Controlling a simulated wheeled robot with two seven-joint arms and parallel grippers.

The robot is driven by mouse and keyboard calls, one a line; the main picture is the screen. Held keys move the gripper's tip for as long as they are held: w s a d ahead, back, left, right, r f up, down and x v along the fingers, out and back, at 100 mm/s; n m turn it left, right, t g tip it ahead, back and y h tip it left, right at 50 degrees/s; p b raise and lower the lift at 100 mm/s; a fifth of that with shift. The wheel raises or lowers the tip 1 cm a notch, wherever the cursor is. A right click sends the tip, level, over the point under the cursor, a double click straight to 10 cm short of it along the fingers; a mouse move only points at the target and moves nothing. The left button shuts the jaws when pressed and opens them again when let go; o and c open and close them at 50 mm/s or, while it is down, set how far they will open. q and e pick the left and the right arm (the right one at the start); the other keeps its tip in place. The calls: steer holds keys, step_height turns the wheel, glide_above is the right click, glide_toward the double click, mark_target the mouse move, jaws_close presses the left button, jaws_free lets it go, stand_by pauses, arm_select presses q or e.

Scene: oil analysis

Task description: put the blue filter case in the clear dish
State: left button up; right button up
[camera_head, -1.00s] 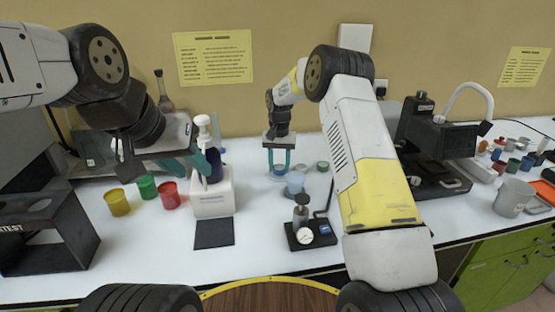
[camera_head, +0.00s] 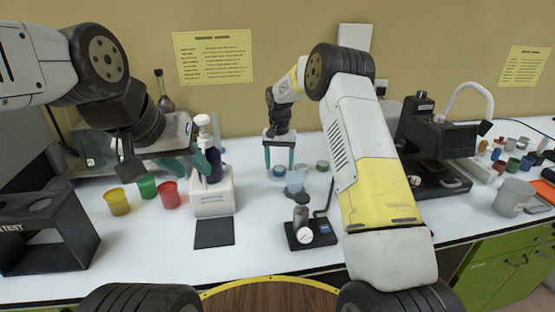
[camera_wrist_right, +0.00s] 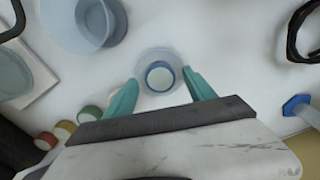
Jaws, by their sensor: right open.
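The blue filter case (camera_wrist_right: 160,75), a round blue ring with a pale centre, lies within the outline of the clear dish (camera_wrist_right: 143,60) in the right wrist view. In the head view the case (camera_head: 279,171) shows as a small blue disc on the table; the dish is hard to make out there. My right gripper (camera_head: 279,167) is open above them, its two teal fingers apart on either side and not touching the case. My left gripper (camera_head: 187,166) is open at the left, its teal fingers near the white pump bottle.
Yellow (camera_head: 117,202), green (camera_head: 147,186) and red (camera_head: 170,195) cups stand left of the white box (camera_head: 212,197).

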mark_target(280, 169)
steer(key=s+d+r+t, duration=0.1)
steer(key=s+d+r, duration=0.15)
steer(key=r, duration=0.75)
steer(key=s+d+r, duration=0.1)
steer(key=s+r, duration=0.3)
steer(key=r, duration=0.7)
steer(key=s+d+r+n+t+y, duration=0.1)
steer(key=s+d+r, duration=0.15)
steer(key=s, duration=0.35)
steer(key=s+d+r+t, duration=0.1)
steer(key=s+r, duration=0.3)
steer(key=s, duration=0.1)
steer(key=s+d+f+t, duration=0.1)
steer(key=s, duration=0.9)
steer(key=s+d+f+n+t+y, duration=0.1)
steer(key=s+d+t, duration=0.1)
steer(key=s, duration=0.9)
steer(key=shift+s+d+f, duration=0.15)
steer(key=shift+d+f, duration=0.05)
steer(key=shift+f, duration=0.05)
